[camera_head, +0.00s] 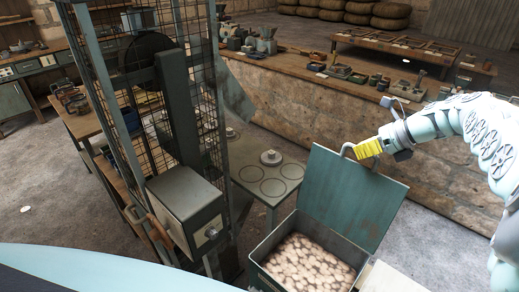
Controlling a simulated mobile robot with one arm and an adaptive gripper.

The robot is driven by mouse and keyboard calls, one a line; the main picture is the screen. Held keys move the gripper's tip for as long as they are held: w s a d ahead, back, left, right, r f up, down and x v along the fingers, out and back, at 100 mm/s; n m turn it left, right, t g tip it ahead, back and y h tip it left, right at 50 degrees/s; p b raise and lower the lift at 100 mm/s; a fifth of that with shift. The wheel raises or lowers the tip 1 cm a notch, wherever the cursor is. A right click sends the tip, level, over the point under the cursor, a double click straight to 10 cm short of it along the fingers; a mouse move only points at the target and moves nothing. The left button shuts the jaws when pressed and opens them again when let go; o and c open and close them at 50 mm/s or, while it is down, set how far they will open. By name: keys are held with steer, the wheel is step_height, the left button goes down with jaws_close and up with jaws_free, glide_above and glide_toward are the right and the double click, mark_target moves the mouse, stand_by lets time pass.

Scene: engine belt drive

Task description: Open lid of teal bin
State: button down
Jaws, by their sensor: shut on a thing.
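The teal bin (262,247) stands on the floor at the lower middle of the head view. Its lid (345,195) is raised, standing steeply up at the back of the bin. Inside the bin lie many round, pale brown pieces (310,262). My gripper (368,149), with yellow fingers, is at the lid's top edge. It is shut on the lid's handle (347,150), a small curved bar at that edge. The fingertips partly hide the handle.
A tall machine with wire mesh and a grey box (190,215) stands left of the bin. A low table with round plates (270,177) is behind it. A long stone-fronted bench (320,110) with parts runs behind. A pale block (392,278) sits at the bin's right.

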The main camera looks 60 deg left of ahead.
steer(key=shift+f, duration=0.15)
stand_by(0.3)
steer(key=c, duration=1.3)
jaws_free()
steer(key=shift+s+f, duration=0.1)
steer(key=shift+s, duration=0.05)
steer(key=o, duration=0.3)
steer(key=v, duration=1.2)
